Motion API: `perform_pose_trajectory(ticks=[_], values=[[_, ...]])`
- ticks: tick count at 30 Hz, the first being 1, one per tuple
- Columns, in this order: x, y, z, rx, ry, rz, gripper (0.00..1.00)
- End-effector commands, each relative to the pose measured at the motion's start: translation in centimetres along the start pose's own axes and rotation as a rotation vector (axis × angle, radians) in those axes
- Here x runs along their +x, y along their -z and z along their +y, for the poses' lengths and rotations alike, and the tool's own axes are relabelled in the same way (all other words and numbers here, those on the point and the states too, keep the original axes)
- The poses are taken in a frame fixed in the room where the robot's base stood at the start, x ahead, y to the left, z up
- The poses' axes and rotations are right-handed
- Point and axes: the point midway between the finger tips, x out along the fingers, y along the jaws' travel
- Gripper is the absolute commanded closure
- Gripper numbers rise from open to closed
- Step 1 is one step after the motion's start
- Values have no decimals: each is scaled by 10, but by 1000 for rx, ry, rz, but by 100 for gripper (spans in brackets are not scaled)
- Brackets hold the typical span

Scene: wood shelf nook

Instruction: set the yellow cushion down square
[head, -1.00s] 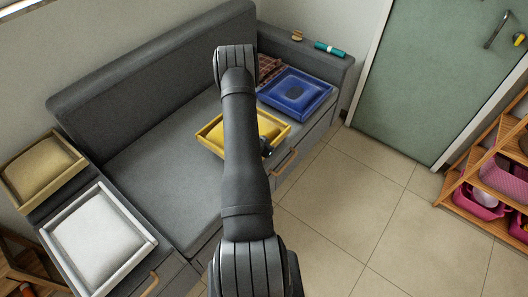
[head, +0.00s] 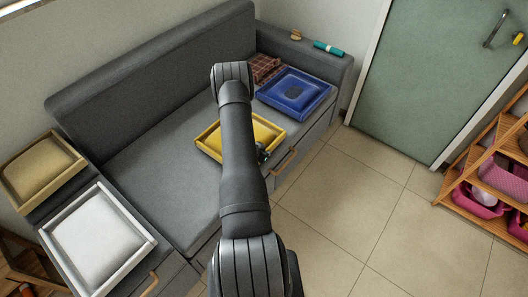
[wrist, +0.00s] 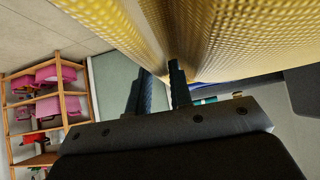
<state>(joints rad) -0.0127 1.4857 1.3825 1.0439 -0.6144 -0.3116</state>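The yellow cushion (head: 266,130), with a raised rim, is at the front part of the grey sofa seat, partly hidden behind my arm. Its sides are turned at an angle to the seat's front edge. My gripper (head: 262,153) is at its front right edge. In the wrist view the yellow cushion (wrist: 230,35) fills the top, and my gripper's fingers (wrist: 161,92) are around its rim, close together. I cannot tell whether its underside touches the seat.
A blue cushion (head: 294,92) lies right of the yellow one, with a brown plaid cloth (head: 265,67) behind it. White (head: 97,235) and tan (head: 40,168) cushions are at left. A teal roll (head: 328,48) lies on the armrest. The seat's left part (head: 160,165) is bare.

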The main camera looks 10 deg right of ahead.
Motion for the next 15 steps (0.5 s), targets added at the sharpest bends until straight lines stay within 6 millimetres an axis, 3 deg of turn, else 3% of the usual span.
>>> perform_pose_trajectory(ticks=[2, 11, 15], values=[[0, 0, 0, 0, 0, 0, 64], [-1, 1, 0, 0, 0, 0, 64], [-11, 3, -1, -1, 1, 0, 64]])
